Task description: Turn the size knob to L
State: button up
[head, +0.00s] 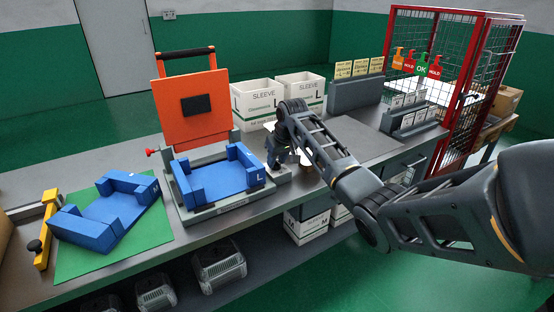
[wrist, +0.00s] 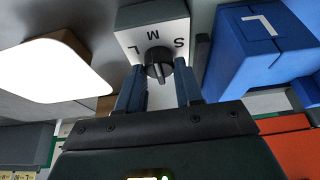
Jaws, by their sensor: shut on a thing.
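The size knob (wrist: 157,58) is a small black dial on a pale plate (wrist: 130,42) marked S, M and L. In the wrist view the knob sits between the two blue-grey fingertips of my gripper (wrist: 159,74), which is shut on it. The letters look upside down there, with L on the left, M in the middle and S on the right. I cannot tell for sure which letter the knob's mark faces. In the head view my gripper (head: 278,157) reaches down over the knob's grey block (head: 279,178) and hides the knob.
Left of the block is a press with an orange lid (head: 190,120) standing open and a blue insert marked L (head: 222,178). Another blue insert (head: 109,212) lies on a green mat (head: 137,245). Sleeve boxes (head: 258,103) stand behind; a red mesh cage (head: 440,75) is at right.

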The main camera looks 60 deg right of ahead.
jog(key=shift+n, duration=0.3)
jog(key=n+y, duration=0.2)
jog(key=n, duration=0.2)
jog(key=shift+d+f+n, duration=0.1)
jog(key=shift+d+n, duration=0.05)
jog(key=shift+n, duration=0.15)
jog(key=n+y+b, duration=0.1)
jog(key=n+b, duration=0.1)
jog(key=n, duration=0.1)
jog(key=shift+d, duration=0.1)
jog(key=shift+n+y+b, duration=0.7)
jog(key=shift+n+b, duration=0.15)
jog(key=shift+n, duration=0.85)
jog(key=o, duration=1)
jog(key=shift+d, duration=0.1)
